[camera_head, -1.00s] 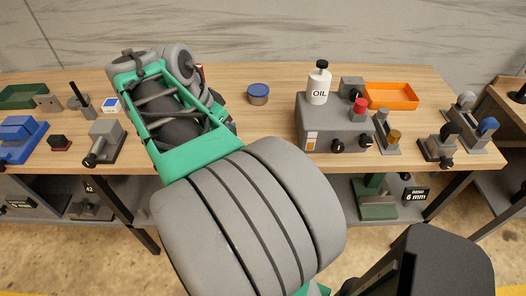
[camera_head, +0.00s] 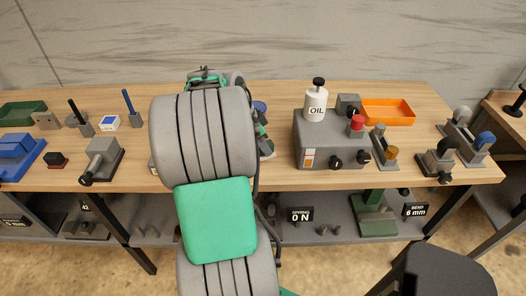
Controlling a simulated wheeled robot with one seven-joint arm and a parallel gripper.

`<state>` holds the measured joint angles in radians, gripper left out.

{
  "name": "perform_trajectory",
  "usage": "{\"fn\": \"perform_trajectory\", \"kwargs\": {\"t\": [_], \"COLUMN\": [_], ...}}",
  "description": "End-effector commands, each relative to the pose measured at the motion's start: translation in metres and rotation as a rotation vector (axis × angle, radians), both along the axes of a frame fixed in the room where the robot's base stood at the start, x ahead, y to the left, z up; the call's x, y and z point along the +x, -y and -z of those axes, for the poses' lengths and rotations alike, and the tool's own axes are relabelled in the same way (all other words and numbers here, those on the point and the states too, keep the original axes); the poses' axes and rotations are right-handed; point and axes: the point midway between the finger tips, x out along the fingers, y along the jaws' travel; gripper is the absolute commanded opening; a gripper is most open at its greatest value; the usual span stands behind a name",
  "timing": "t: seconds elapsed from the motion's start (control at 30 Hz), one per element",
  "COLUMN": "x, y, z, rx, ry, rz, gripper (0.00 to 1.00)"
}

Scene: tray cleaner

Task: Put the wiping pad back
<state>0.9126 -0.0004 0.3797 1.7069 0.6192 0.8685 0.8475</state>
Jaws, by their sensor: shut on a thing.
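My arm (camera_head: 215,220) rises through the middle-left of the view and covers that part of the workbench. The far end of my arm (camera_head: 207,78) shows only in part above its big grey link, near the back edge of the bench. My gripper's fingers and whatever is between them are hidden behind the arm. I cannot make out the wiping pad. A blue-handled tool (camera_head: 129,102) stands upright left of the arm; I cannot tell what it is.
The wooden bench (camera_head: 285,178) holds a grey machine (camera_head: 330,140) with a white oil bottle (camera_head: 315,104), and an orange tray (camera_head: 388,111) behind it. A blue-lidded tin (camera_head: 260,107) is partly hidden by my arm. A grey clamp-like fixture (camera_head: 102,158) stands left.

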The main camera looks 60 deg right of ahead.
Motion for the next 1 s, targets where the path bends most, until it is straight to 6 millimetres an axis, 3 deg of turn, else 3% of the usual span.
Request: {"fn": "perform_trajectory", "kwargs": {"t": [0.2, 0.53, 0.57, 0.8, 1.0], "x": [0.000, 0.000, 0.000, 0.000, 0.000], "y": [0.001, 0.000, 0.000, 0.000, 0.000], "z": [0.030, 0.036, 0.035, 0.034, 0.034], "rx": [0.001, 0.001, 0.001, 0.001, 0.001], "ry": [-0.001, -0.001, -0.001, -0.002, -0.002], "rz": [0.001, 0.000, 0.000, 0.000, 0.000], "gripper": [0.00, 0.00, 0.29, 0.49, 0.49]}}
